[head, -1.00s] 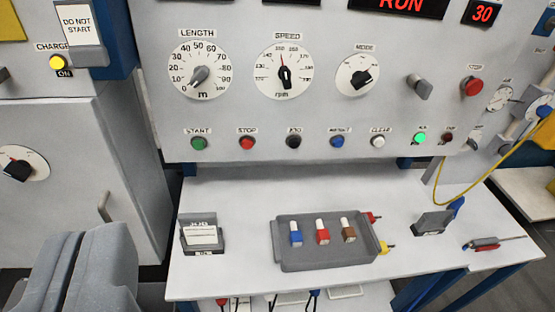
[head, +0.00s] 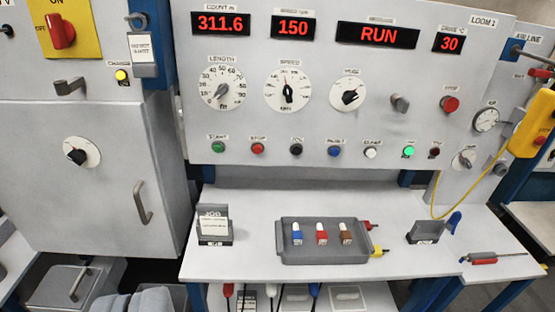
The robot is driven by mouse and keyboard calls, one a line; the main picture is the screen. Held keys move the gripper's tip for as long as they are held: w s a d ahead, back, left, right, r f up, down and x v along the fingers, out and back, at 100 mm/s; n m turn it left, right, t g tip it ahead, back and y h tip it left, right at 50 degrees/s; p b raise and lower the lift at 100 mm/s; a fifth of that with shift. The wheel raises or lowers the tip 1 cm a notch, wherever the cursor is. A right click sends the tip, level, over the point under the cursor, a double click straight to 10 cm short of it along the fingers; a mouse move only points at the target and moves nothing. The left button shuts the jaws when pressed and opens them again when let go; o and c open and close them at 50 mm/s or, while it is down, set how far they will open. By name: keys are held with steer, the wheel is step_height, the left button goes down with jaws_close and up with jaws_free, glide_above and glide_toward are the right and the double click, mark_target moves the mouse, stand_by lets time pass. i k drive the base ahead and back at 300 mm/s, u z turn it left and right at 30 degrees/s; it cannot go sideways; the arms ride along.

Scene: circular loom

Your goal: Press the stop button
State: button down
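The red stop button (head: 258,149) is in the lower button row of the grey panel, under a label reading STOP. It sits between the green start button (head: 218,147) and a black button (head: 296,150). A larger red button (head: 449,104) stands at the upper right of the panel, under a small label that seems to read STOP too.
The display (head: 377,36) reads RUN, and a green lamp (head: 408,152) is lit. A shelf (head: 240,262) below the panel carries a grey tray (head: 325,254) with several coloured pieces, a card holder (head: 214,240) and a screwdriver (head: 485,260). A grey cabinet (head: 110,185) stands left.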

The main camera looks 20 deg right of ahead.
mark_target(258, 150)
steer(key=u, duration=0.15)
steer(key=i, duration=0.95)
steer(key=z, duration=0.1)
